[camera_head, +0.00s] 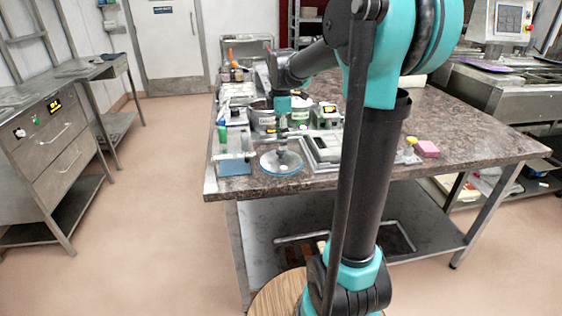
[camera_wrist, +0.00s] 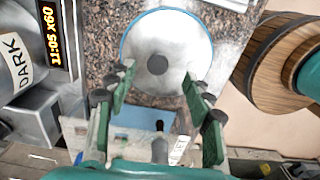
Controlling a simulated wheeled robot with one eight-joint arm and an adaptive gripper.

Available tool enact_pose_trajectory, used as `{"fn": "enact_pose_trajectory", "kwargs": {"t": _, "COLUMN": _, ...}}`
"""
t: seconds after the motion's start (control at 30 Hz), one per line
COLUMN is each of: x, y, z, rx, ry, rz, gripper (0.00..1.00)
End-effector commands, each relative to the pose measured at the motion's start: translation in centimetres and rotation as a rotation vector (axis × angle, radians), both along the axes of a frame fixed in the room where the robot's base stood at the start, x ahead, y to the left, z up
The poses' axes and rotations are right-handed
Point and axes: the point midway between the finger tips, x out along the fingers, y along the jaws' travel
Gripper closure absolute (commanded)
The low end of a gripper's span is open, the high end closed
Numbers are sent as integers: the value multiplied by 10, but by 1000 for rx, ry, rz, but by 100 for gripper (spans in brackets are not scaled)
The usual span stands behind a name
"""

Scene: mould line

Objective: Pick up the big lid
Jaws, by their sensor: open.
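The big lid is a round, glassy lid with a blue rim and a dark centre knob. In the head view the lid (camera_head: 282,168) lies flat near the left front corner of the stone-topped table. My gripper (camera_head: 283,132) is above it, pointing down. In the wrist view the lid (camera_wrist: 178,38) fills the upper middle, and its knob (camera_wrist: 157,65) shows between the green fingertips of my gripper (camera_wrist: 158,76). The fingers are apart and hold nothing. How much height lies between fingertips and knob is hard to tell.
Pots and a container labelled DARK (camera_wrist: 18,68) stand close by. A pink block (camera_head: 428,149) lies further right, with bare tabletop (camera_head: 470,140) beyond.

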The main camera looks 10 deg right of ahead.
Motion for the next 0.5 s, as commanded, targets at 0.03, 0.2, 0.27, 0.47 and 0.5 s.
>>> {"fn": "enact_pose_trajectory", "kwargs": {"t": 0.03, "x": 2, "y": 1, "z": -8, "rx": 0, "ry": 0, "rz": 1, "gripper": 48}}
{"fn": "enact_pose_trajectory", "kwargs": {"t": 0.2, "x": 3, "y": 2, "z": -31, "rx": 0, "ry": 0, "rz": 0, "gripper": 48}}
{"fn": "enact_pose_trajectory", "kwargs": {"t": 0.27, "x": 3, "y": 2, "z": -36, "rx": 0, "ry": 0, "rz": 0, "gripper": 48}}
{"fn": "enact_pose_trajectory", "kwargs": {"t": 0.47, "x": 3, "y": 2, "z": -40, "rx": 0, "ry": 0, "rz": 0, "gripper": 48}}
{"fn": "enact_pose_trajectory", "kwargs": {"t": 0.5, "x": 3, "y": 2, "z": -40, "rx": 0, "ry": 0, "rz": 0, "gripper": 48}}
